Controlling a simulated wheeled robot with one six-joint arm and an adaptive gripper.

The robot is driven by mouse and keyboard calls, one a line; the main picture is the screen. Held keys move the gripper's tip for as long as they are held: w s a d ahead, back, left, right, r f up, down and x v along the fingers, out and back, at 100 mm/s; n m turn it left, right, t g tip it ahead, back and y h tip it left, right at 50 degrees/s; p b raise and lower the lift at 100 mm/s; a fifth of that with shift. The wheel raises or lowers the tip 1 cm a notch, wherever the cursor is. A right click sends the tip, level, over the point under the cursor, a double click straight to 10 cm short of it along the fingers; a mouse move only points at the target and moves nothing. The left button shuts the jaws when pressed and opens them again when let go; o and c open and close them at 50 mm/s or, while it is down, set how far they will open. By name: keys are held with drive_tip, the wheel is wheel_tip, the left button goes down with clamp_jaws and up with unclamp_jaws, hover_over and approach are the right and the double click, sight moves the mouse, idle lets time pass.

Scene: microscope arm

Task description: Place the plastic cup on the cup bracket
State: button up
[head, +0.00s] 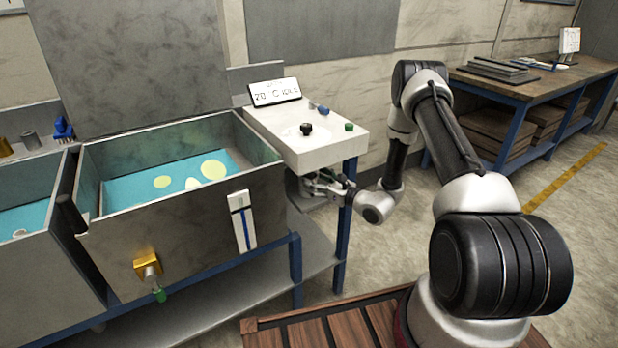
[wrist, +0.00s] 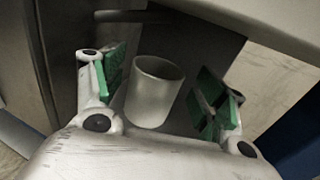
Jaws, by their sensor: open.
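The plastic cup (wrist: 155,92) is pale grey and stands with its open rim up in the wrist view. My gripper (wrist: 163,84) is open, with one green-padded finger on each side of the cup. Gaps show between the cup and both pads, so the cup is not clasped. In the head view my gripper (head: 322,184) is low under the white control box, reaching in from the right. The cup cannot be told apart from the gripper there. I cannot make out the cup bracket for certain in either view.
The white control box (head: 310,143) with knobs hangs directly above my gripper. A blue frame leg (head: 343,235) stands close beside it. A metal tank (head: 180,215) with blue liquid is at left, with a lower shelf (head: 270,262). A workbench (head: 540,85) stands back right; floor between is clear.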

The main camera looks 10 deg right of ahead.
drive_tip(key=v, duration=0.8)
drive_tip(key=shift+s, duration=0.2)
drive_tip(key=shift+d, duration=0.1)
